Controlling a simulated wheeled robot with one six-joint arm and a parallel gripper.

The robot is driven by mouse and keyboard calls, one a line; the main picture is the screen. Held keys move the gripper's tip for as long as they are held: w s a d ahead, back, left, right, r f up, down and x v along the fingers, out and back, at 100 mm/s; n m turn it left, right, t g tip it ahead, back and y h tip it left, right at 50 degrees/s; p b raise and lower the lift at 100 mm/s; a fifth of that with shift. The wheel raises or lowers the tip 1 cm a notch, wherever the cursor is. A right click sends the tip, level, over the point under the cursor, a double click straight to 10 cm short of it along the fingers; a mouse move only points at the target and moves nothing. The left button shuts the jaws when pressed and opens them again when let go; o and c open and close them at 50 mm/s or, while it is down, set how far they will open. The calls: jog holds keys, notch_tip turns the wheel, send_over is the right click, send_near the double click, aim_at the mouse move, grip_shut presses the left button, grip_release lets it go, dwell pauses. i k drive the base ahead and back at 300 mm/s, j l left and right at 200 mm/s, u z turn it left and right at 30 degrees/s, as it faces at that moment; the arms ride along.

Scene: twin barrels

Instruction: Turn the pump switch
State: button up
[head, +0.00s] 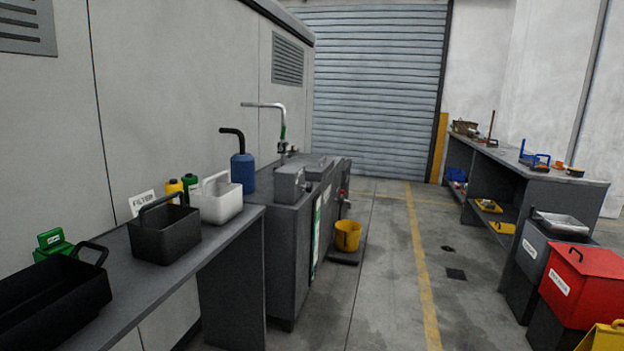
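No pump switch can be made out for sure in the head view. A grey metal cabinet (286,262) stands along the left wall, with a small grey box (290,184) on its top. A small red part (342,194) shows on the cabinet's far right side, too small to tell what it is. A tall bent metal spout (282,120) with a green part rises behind the box. A blue bottle with a black bent pipe (242,172) stands behind the cabinet's near end. My gripper is not in view.
A grey bench (150,285) at near left holds black and white caddies. A yellow bucket (347,236) stands beside the cabinet on a low dark base. A workbench (520,163) and a red bin (585,284) line the right. The floor (390,290) between is clear.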

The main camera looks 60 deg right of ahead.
aim_at(309, 188)
jog(key=z, duration=1.5)
